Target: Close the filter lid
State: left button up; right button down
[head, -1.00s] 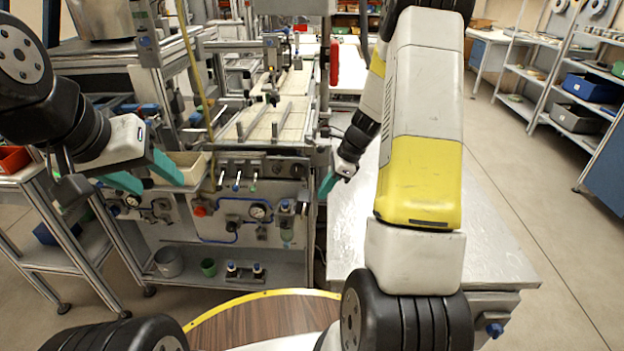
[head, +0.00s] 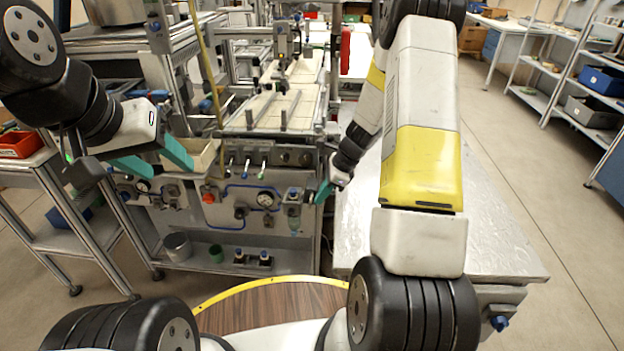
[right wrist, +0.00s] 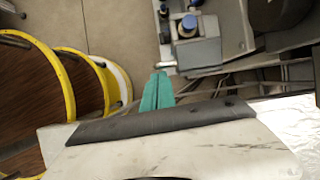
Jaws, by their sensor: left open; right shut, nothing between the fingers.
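A small filter unit (head: 293,217) with a bluish top hangs at the right end of the machine's front panel in the head view. I cannot tell its lid apart at this size. My right gripper (head: 322,194) is shut and empty, just right of the unit; I cannot tell whether it touches it. In the right wrist view its teal fingers (right wrist: 157,92) lie together, with nothing between them. My left gripper (head: 157,162) is open and empty, with teal fingers spread in front of the panel's left side.
Levers (head: 247,170) and a gauge (head: 265,199) sit on the panel. A grey bucket (head: 178,247) and a green cup (head: 216,253) stand on the shelf below. A metal-topped table (head: 450,245) stands right of the machine. A cream bin (head: 200,155) is behind my left gripper.

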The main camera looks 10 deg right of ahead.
jog(key=shift+a+r, duration=0.1)
jog(key=shift+a+r+h, duration=0.1)
jog(key=shift+a+h, duration=0.05)
jog(key=shift+h, duration=0.15)
